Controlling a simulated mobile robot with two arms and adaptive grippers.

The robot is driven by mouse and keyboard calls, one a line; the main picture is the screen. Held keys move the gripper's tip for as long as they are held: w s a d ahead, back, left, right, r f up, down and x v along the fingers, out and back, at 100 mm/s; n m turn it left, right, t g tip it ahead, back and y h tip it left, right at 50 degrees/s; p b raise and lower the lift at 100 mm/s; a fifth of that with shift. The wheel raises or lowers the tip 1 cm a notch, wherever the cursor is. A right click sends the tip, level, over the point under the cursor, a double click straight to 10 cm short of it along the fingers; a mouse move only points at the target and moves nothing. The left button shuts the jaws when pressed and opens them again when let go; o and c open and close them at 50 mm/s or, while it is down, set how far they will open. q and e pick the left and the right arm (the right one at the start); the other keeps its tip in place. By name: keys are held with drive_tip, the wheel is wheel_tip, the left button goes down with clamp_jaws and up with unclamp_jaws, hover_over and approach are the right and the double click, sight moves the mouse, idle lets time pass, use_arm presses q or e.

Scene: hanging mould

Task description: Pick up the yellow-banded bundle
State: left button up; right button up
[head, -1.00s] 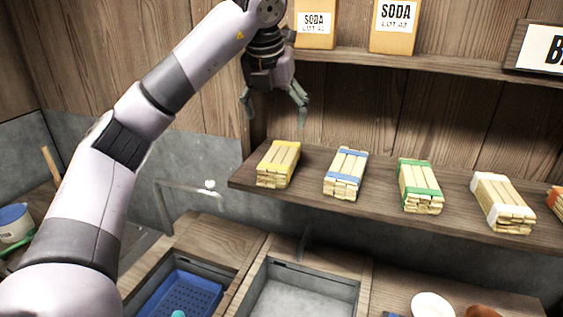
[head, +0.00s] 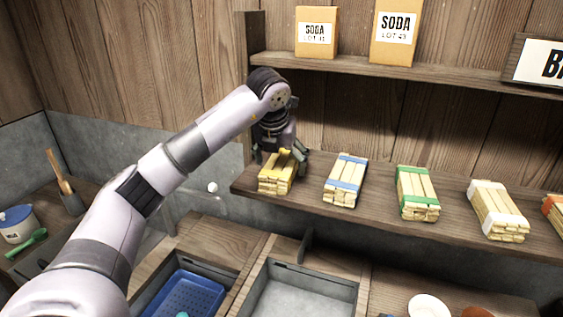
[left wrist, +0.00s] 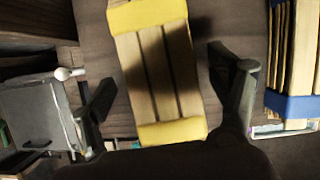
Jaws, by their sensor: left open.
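The yellow-banded bundle (head: 277,174) of pale wooden sticks lies on the lower shelf, near its left end. In the left wrist view the bundle (left wrist: 160,75) shows a yellow band at each end. My left gripper (head: 279,156) is just above and behind the bundle, pointing down. In the left wrist view its open fingers (left wrist: 165,105) stand on either side of the bundle, with gaps between them and its sides. Its far finger is partly hidden in the head view. My right gripper is in neither view.
A blue-banded bundle (head: 346,181) lies to the right on the same shelf (head: 320,200), then green-banded (head: 416,193) and white-banded (head: 498,211) ones. An upper shelf (head: 420,76) with soda bags (head: 394,40) is above.

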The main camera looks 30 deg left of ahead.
use_arm(q)
drive_tip(key=shift+x, duration=0.8)
drive_tip(key=shift+c, duration=0.3)
drive_tip(key=c, duration=1.2)
drive_tip(key=shift+c, duration=0.4)
drive_tip(key=shift+r, duration=0.15)
